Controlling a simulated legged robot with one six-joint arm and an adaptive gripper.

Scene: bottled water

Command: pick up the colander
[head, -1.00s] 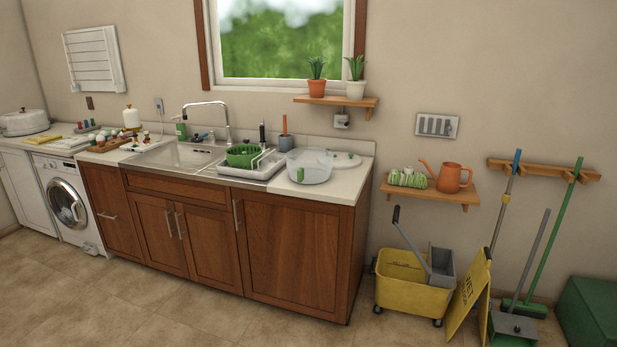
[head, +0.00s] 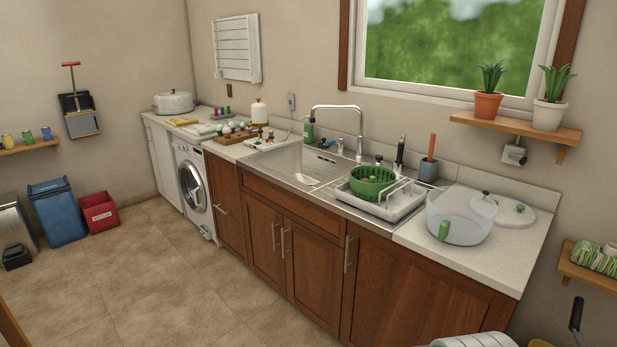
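A green slotted bowl, which looks like the colander (head: 372,184), sits in the white dish rack (head: 402,207) at the right side of the sink. Its open top faces up, and its lower part is partly hidden by the rack. My gripper is not in view, so nothing shows of whether it is open or shut.
A clear plastic tub (head: 461,224) stands right of the rack, with a white lid (head: 514,212) behind it. The tall faucet (head: 338,119) rises behind the sink (head: 296,165). The tiled floor (head: 150,265) before the cabinets is largely clear.

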